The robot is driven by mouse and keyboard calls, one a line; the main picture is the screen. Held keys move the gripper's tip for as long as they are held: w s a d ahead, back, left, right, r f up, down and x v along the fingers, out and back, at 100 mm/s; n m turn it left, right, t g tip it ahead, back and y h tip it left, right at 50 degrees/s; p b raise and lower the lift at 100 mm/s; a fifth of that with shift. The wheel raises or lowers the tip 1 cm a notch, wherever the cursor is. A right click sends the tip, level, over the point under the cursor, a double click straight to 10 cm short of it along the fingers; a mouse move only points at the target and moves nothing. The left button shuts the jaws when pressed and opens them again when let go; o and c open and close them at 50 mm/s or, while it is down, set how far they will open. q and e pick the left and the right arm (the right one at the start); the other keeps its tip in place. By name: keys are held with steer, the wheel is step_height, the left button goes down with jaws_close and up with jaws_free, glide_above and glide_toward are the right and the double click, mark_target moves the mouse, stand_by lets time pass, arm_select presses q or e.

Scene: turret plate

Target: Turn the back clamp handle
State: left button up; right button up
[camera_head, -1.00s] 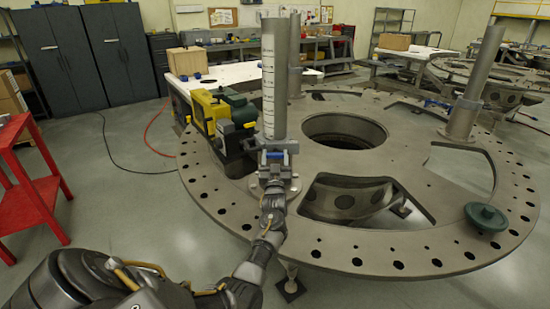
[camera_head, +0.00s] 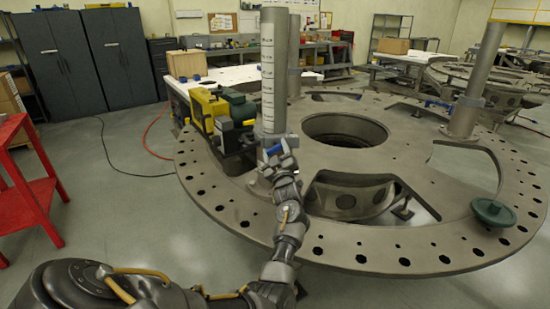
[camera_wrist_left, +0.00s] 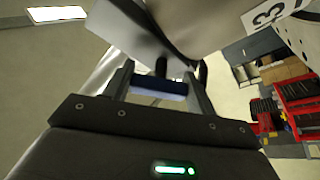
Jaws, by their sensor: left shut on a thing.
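A grey post (camera_head: 273,75) with a number scale stands on the big round turret plate (camera_head: 235,212), with a clamp around its lower part. The clamp's blue handle (camera_head: 272,151) now sits tilted at the front of the post. My left gripper (camera_head: 280,157) is shut on this blue handle and is tilted with it. In the left wrist view the blue handle (camera_wrist_left: 158,84) lies across between the two fingers (camera_wrist_left: 160,88). The clamp body is mostly hidden behind my gripper. My right gripper is out of view.
Yellow and black equipment (camera_head: 208,108) stands on the plate just left of the post. Another post (camera_head: 478,85) with a blue clamp handle stands at the right. A green round knob (camera_head: 493,212) sits near the plate's right edge. A red cart (camera_head: 38,195) stands at the left.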

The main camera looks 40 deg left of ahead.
arm_select(q)
steer(key=n+g+b, duration=0.1)
steer(key=n+b, duration=0.1)
steer(key=n, duration=0.1)
steer(key=n+g+b, duration=0.2)
steer(key=n, duration=0.2)
steer(key=shift+d, duration=0.1)
steer(key=n+g+b, duration=0.1)
steer(key=n, duration=0.1)
steer(key=n+h+b, duration=0.1)
steer(key=n+b, duration=0.1)
steer(key=n, duration=0.1)
steer(key=shift+r+g, duration=0.1)
steer(key=shift+g, duration=0.3)
steer(key=shift+n, duration=0.5)
steer(key=shift+r+n, duration=0.1)
steer(key=shift+n, duration=0.2)
steer(key=o, duration=1)
steer(key=shift+r, duration=0.1)
